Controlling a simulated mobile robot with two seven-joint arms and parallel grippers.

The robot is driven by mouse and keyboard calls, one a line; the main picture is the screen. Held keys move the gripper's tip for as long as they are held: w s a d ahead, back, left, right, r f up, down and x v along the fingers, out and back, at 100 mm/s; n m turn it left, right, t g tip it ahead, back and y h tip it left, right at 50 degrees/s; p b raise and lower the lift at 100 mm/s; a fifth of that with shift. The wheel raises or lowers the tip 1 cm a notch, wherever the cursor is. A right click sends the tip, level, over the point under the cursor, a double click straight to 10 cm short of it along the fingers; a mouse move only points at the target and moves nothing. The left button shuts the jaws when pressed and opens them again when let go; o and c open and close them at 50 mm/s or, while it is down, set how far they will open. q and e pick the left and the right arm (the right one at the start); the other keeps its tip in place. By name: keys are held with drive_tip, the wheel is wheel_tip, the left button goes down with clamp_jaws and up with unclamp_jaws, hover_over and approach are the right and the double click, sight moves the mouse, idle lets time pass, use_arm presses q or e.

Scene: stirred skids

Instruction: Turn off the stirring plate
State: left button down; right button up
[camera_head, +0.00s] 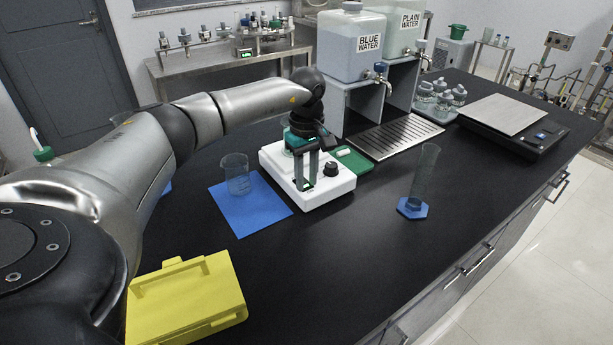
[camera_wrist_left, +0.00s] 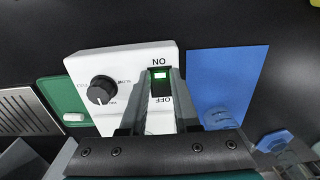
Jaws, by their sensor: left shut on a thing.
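The white stirring plate (camera_head: 338,188) stands on the black bench in the middle of the head view. It also shows in the left wrist view (camera_wrist_left: 118,58), with a black round knob (camera_wrist_left: 101,91) and a power switch (camera_wrist_left: 160,76) between the printed words ON and OFF. The switch glows green. My left gripper (camera_head: 306,186) points down over the plate's front, its two fingers close around the switch, one on either side. It looks shut on the switch; the exact contact is hard to see. My right gripper is not in view.
A glass beaker (camera_head: 235,175) stands on a blue mat (camera_head: 250,213) left of the plate. A green tray (camera_head: 352,161) with a white bar lies right behind it. A graduated cylinder (camera_head: 424,172), yellow case (camera_head: 190,296), drain grate (camera_head: 395,138), water tanks (camera_head: 350,45) and balance (camera_head: 512,124) stand around.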

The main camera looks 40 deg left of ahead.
use_arm(q)
drive_tip(key=shift+a, duration=0.1)
drive_tip(key=shift+w+a+h, duration=0.1)
drive_tip(key=shift+h, duration=0.5)
drive_tip(key=shift+a+r+g+h+b, duration=0.2)
drive_tip(key=shift+g+h+b, duration=0.2)
drive_tip(key=shift+h+b, duration=0.4)
drive_tip(key=c, duration=0.6)
unclamp_jaws()
drive_tip(key=shift+c, duration=0.2)
drive_tip(key=p+v, duration=0.3)
drive_tip(key=v, duration=1.2)
